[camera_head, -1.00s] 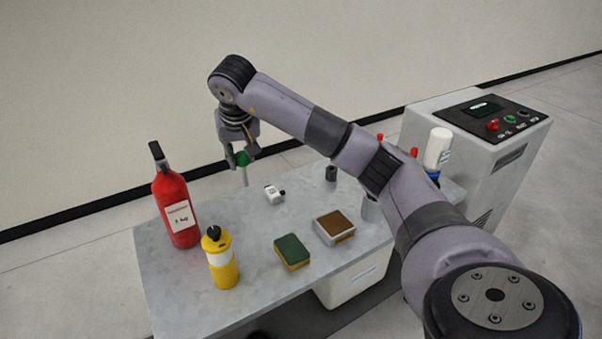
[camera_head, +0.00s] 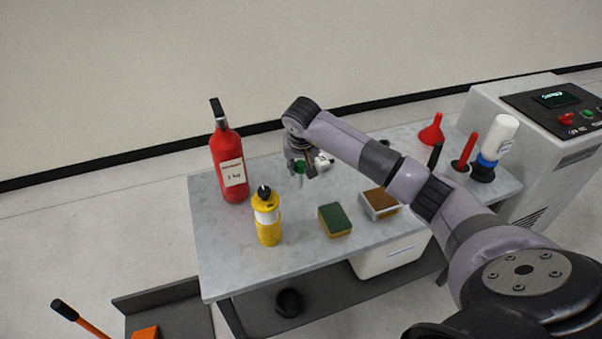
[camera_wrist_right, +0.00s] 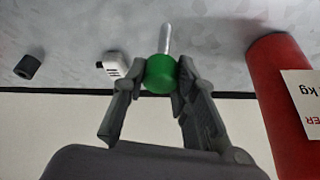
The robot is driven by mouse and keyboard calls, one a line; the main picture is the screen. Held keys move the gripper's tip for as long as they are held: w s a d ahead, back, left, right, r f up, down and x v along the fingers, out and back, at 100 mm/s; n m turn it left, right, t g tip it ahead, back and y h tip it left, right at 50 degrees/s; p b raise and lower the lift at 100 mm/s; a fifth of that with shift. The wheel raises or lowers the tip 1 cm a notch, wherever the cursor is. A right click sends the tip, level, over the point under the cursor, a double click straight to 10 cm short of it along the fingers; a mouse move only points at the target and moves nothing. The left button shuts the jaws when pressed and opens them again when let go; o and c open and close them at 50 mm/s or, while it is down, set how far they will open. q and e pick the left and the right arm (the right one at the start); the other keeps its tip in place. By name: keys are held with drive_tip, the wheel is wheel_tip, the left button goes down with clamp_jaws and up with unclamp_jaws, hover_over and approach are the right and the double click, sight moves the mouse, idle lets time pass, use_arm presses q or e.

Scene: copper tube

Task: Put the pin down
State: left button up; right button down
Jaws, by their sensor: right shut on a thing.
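The pin has a green round head (camera_wrist_right: 161,74) and a thin grey metal shank (camera_wrist_right: 166,38). My right gripper (camera_head: 301,170) is shut on the green head; in the right wrist view its two fingers (camera_wrist_right: 158,80) press on either side of it. In the head view the green head (camera_head: 300,167) shows between the fingers, low over the back part of the grey table (camera_head: 215,260). The shank points down toward the table top. I cannot tell whether its tip touches the surface. My left gripper is not in view.
A red extinguisher (camera_head: 229,165) and a yellow bottle (camera_head: 267,222) stand left of the gripper. A green sponge (camera_head: 335,219) and a brown-topped block (camera_head: 380,203) lie in front.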

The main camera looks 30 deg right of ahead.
sight(301, 173)
wheel_tip(301, 173, down, 4)
drive_tip(key=shift+r, duration=0.1)
drive_tip(key=c, duration=1.3)
unclamp_jaws()
